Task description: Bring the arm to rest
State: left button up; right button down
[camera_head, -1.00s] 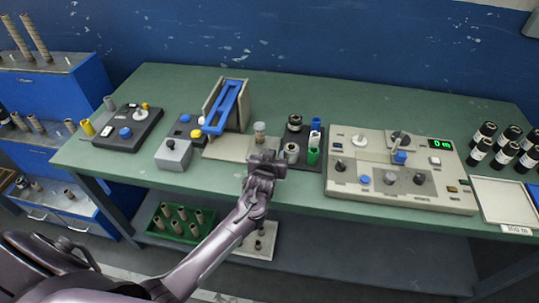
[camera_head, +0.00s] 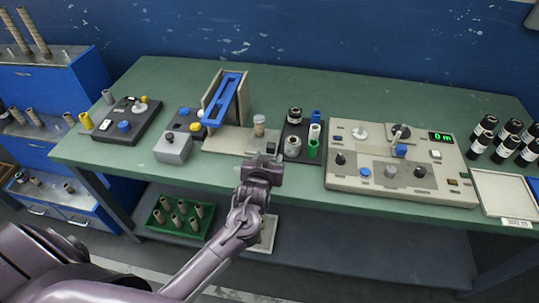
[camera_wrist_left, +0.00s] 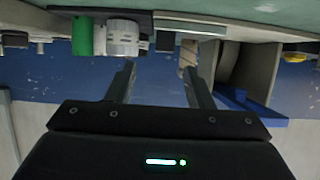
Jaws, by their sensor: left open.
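My left gripper (camera_head: 265,163) is in front of the green workbench (camera_head: 180,88), near its front edge and in front of a beige base plate (camera_head: 228,140). In the left wrist view its two fingers (camera_wrist_left: 158,88) stand apart with nothing between them. A small clear-and-tan cylinder (camera_head: 260,126) stands on the beige plate behind the gripper, apart from it. My right gripper is not in view.
A blue-armed wrapper stand (camera_head: 224,97) is behind and left of the gripper. A dark tray (camera_head: 293,155) with small rolls and a control panel (camera_head: 345,182) lie to the right. A green crate (camera_head: 187,235) sits on the lower shelf. The rear bench is clear.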

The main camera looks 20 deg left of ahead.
pick_arm(q)
jog(key=shift+s, duration=0.1)
dwell(0.4)
jog(key=s+d+r+m+g+h, duration=0.2)
jog(key=s+g, duration=0.3)
jog(key=s, duration=0.7)
jog(key=s+d+r+m+g+h, duration=0.1)
jog(key=s+d+m+g, duration=0.2)
jog(key=s, duration=1)
notch_tip(320, 180, down, 28)
jog(key=s+g, duration=0.1)
jog(key=g, duration=0.2)
jog(key=s+a+f, duration=0.2)
jog(key=s+f, duration=0.8)
jog(key=s+a+f+g, duration=0.1)
jog(key=s+a+f, duration=0.1)
jog(key=s+f, duration=0.8)
jog(key=shift+s+f, duration=0.15)
jog(key=shift+a, duration=0.1)
